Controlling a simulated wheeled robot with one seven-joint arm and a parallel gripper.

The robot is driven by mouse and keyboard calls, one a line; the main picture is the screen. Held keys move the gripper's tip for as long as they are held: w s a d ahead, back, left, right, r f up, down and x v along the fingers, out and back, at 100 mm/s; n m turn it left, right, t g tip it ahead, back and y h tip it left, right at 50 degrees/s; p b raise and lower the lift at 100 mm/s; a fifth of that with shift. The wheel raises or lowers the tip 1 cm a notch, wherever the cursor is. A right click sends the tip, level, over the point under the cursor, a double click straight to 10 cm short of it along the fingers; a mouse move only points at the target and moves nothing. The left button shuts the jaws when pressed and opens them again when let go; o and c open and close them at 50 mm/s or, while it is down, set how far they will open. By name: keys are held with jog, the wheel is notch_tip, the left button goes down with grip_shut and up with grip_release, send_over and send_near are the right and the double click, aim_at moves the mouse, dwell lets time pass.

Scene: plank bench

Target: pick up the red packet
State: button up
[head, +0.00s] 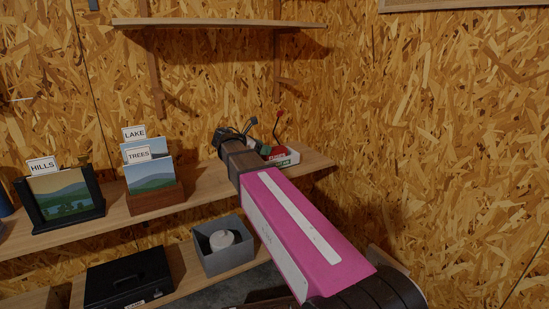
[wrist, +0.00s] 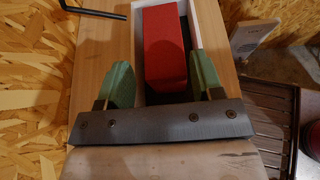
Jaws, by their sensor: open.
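The red packet (wrist: 165,50) stands in a white-walled box (wrist: 194,12) in the wrist view. My gripper (wrist: 160,82) is open, with one green finger on the left side of the packet and one on the right. I cannot tell whether either finger touches it. In the head view the red packet (head: 278,153) shows small in the white box (head: 287,161) at the right end of the shelf. My gripper (head: 245,135) is over the box there and partly hides it; its fingertips are hard to make out.
Card holders labelled HILLS (head: 67,222), LAKE and TREES (head: 153,197) stand left on the shelf (head: 205,187). Below are a grey bin (head: 228,262) and a black case (head: 128,283). An upper shelf (head: 220,23) hangs above.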

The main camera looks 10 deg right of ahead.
aim_at(273, 150)
jog(key=x, duration=0.5)
jog(key=shift+s+d, duration=0.1)
jog(key=shift+s, duration=0.05)
jog(key=c, duration=0.7)
jog(key=shift+c, duration=0.2)
